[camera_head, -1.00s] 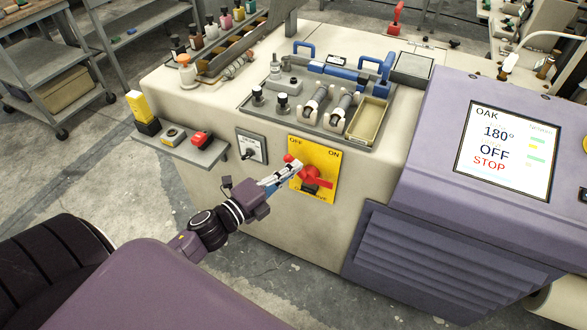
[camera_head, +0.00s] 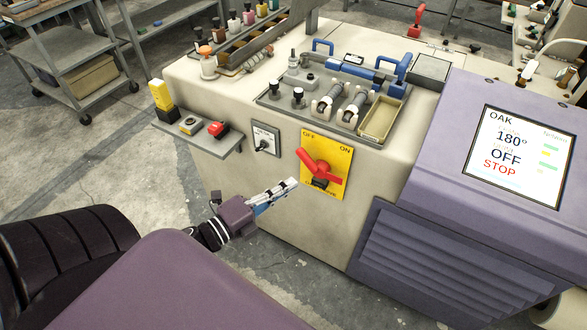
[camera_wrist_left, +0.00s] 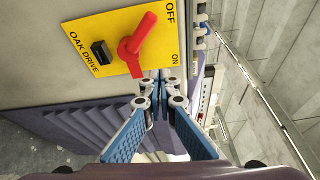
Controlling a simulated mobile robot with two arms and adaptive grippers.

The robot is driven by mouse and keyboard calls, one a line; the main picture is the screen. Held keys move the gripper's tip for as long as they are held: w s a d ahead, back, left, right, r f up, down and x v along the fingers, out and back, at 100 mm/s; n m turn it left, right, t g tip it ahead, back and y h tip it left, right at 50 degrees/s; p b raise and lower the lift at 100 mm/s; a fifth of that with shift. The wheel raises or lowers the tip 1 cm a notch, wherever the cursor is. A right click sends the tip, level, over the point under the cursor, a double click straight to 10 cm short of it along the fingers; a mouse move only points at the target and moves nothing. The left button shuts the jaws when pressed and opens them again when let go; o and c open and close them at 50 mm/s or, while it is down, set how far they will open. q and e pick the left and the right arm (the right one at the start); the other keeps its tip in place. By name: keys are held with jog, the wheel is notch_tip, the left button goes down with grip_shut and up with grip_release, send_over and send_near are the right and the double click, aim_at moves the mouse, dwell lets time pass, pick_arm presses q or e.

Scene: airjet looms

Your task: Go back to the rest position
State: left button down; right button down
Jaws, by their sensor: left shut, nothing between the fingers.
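My left gripper (camera_head: 284,190) is shut and empty. In the head view it is in front of the cream machine side, below and left of the yellow switch plate (camera_head: 335,187), apart from the red handle. The red rotary handle (camera_head: 319,165) sits on that plate, marked OFF and ON, and lies at a slant with its upper end toward OFF. In the left wrist view the shut fingers (camera_wrist_left: 165,82) point just past the lower edge of the plate (camera_wrist_left: 85,30), with the red handle (camera_wrist_left: 137,35) beyond. My right gripper is not in view.
A purple machine cover with a display (camera_head: 517,155) reading OAK, 180°, OFF and STOP stands at the right. A small shelf (camera_head: 205,140) with a red button juts out at the left. A grey cart (camera_head: 60,60) stands back left. The floor between is clear.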

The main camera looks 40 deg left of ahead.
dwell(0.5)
pick_arm(q)
jog(key=s+a+f+n+g+y, duration=0.1)
jog(key=s+f+n+g+y, duration=0.2)
jog(key=f, duration=0.8)
jog(key=s+a+f+n+g, duration=0.15)
jog(key=s+f+n, duration=0.3)
jog(key=f, duration=0.75)
jog(key=s+f+n+g+y, duration=0.25)
jog(key=f+n, duration=0.25)
jog(key=f, duration=0.6)
jog(key=s+d+f+n+g, duration=0.3)
jog(key=s+f, duration=0.6)
jog(key=s, duration=0.4)
jog(key=s+d+f+n+g, duration=0.4)
jog(key=s+d+f+g, duration=0.2)
jog(key=s+f, duration=0.3)
jog(key=s+h, duration=0.1)
jog(key=s, duration=0.3)
jog(key=shift+p, duration=0.3)
